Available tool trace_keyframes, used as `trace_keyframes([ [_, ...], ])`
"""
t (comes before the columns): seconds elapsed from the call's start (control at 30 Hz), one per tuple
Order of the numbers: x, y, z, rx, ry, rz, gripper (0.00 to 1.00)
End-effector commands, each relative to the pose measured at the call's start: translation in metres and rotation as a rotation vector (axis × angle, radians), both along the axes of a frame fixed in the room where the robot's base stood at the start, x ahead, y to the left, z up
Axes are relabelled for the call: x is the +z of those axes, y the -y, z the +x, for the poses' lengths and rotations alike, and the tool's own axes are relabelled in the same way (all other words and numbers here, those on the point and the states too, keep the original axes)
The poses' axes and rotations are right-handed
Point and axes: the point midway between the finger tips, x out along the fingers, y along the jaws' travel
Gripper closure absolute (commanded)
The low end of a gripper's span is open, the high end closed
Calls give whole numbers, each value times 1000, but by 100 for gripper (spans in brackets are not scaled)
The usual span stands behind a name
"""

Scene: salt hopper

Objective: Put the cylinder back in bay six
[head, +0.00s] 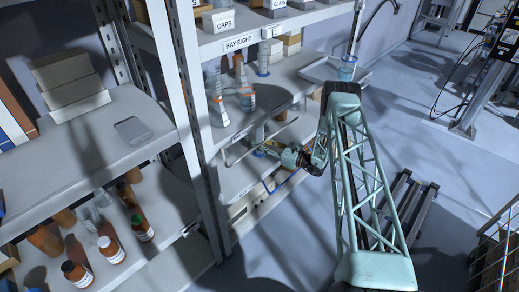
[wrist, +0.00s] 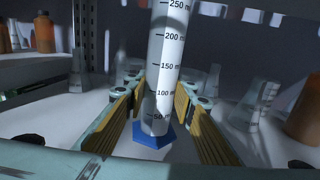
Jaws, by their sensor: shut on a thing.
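A clear graduated cylinder (wrist: 165,60) with black marks and a blue hexagonal base (wrist: 146,139) stands between the two ribbed yellow fingers of my gripper (wrist: 158,98) in the wrist view. My gripper is shut on it, low on its tube. In the head view my gripper (head: 270,149) reaches in at the lower shelf of the right-hand rack, and the cylinder (head: 259,134) shows small there. It looks about upright; whether its base touches the shelf I cannot tell. The only readable bay label is BAY EIGHT (head: 241,42); no bay six label shows.
The shelf above holds bottles (head: 247,98) and another cylinder with a blue base (head: 262,60). A rack post (head: 196,120) stands left of my gripper. Brown bottles (head: 110,249) crowd the lower left shelf. In the wrist view, clear flasks (wrist: 260,100) and an amber bottle (wrist: 305,112) stand right.

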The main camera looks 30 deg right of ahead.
Motion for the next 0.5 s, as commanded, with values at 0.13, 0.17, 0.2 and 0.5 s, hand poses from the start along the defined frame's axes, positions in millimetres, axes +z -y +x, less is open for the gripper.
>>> trace_keyframes([
  [0.13,1,0,0,0,0,0,90],
  [0.17,1,0,0,0,0,0,90],
  [0.2,0,0,0,0,0,0,90],
  [0.5,-18,0,-1,0,-1,1,90],
])
